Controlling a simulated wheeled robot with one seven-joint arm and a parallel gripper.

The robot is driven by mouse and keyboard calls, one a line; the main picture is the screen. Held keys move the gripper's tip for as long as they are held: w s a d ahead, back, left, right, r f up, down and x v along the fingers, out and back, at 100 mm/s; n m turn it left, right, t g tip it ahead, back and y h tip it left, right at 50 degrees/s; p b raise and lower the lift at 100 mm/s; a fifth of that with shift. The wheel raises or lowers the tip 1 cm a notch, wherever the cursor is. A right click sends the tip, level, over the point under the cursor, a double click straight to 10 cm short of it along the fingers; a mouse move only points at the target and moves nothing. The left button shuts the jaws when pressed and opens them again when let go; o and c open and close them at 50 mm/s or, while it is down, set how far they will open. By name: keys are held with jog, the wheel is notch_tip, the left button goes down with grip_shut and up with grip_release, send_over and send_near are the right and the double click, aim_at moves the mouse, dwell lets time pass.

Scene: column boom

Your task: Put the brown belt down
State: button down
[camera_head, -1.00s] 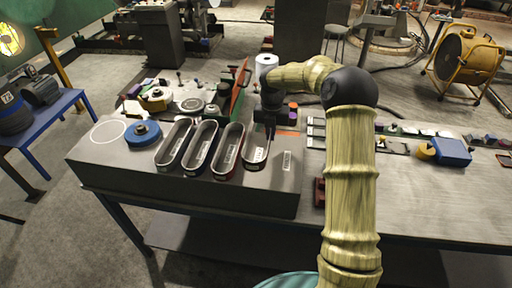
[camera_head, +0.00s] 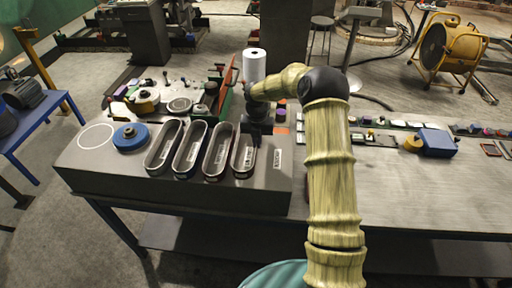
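My gripper (camera_head: 257,134) points down at the far end of the rightmost of several long oval outlines on a grey block (camera_head: 270,188). It is dark and small here, and its fingers merge with the dark shapes below, so I cannot see whether they are apart or closed. The rightmost oval (camera_head: 244,154) has a dark rim, its far end close to or under the gripper. Similar dark-rimmed ovals stand to its left, one (camera_head: 217,153) directly beside it. I cannot pick out the brown belt by colour, nor tell whether the gripper touches one.
A blue disc (camera_head: 131,137) sits at the block's left, beside a white ring mark. A white roll (camera_head: 254,66) and a red-edged panel stand behind. A blue box (camera_head: 437,143) and small parts line the right bench's back. The bench's front right (camera_head: 420,195) is clear.

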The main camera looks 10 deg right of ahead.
aim_at(258, 157)
jog(key=shift+d+f, duration=0.15)
jog(key=shift+d, duration=0.3)
jog(key=shift+s+a+f, duration=0.1)
jog(key=shift+s+f, duration=0.05)
jog(key=shift+f, duration=0.15)
jog(key=shift+a+f+p, duration=0.1)
jog(key=shift+f+p, duration=0.6)
jog(key=shift+f, duration=0.85)
jog(key=shift+f, duration=0.15)
jog(key=c, duration=1.6)
grip_release()
